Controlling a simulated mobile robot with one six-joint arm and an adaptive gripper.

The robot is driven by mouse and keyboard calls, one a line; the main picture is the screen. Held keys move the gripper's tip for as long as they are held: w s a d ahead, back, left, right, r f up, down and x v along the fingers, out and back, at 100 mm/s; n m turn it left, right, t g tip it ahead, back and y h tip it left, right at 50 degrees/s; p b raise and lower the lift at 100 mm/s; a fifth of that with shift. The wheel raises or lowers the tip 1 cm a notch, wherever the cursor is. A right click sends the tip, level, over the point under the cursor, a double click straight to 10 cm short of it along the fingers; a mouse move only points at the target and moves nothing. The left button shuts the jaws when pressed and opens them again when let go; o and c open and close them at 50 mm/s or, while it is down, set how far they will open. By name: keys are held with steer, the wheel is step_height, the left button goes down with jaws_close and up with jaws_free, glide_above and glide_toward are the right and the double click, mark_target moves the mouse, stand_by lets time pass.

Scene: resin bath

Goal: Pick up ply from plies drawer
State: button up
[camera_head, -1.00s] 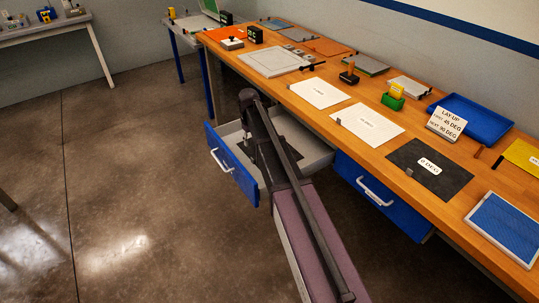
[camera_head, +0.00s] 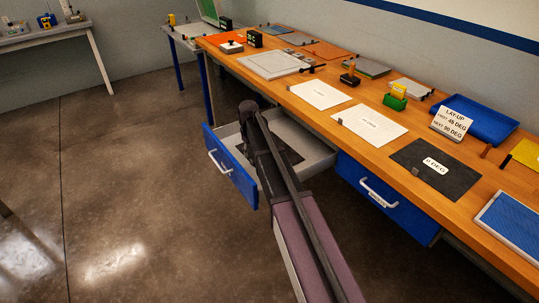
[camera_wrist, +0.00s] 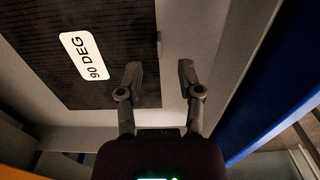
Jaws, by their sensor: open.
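The open plies drawer (camera_head: 312,160), grey inside with a blue front (camera_head: 232,170), sticks out below the workbench. A black ply lies flat in it, partly hidden behind my arm in the head view. In the wrist view the black ply (camera_wrist: 110,85) fills the left side, with a white "90 DEG" label (camera_wrist: 84,56). A small grey tab (camera_wrist: 159,46) shows at its right edge. My gripper (camera_wrist: 160,69) is open and empty, its fingers pointing towards that tab and edge. The gripper is hidden in the head view.
The workbench (camera_head: 335,123) above holds two white sheets, a black "0 DEG" sheet (camera_head: 432,169), a lay-up sign (camera_head: 450,121) and a blue tray (camera_head: 475,117). A second blue drawer (camera_head: 385,195) is shut, to the right. Floor is clear at left.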

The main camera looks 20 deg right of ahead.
steer(key=shift+s+f+b, duration=0.1)
steer(key=shift+f+b, duration=2.5)
steer(key=shift+b, duration=0.05)
steer(key=shift+c, duration=0.2)
jaws_close()
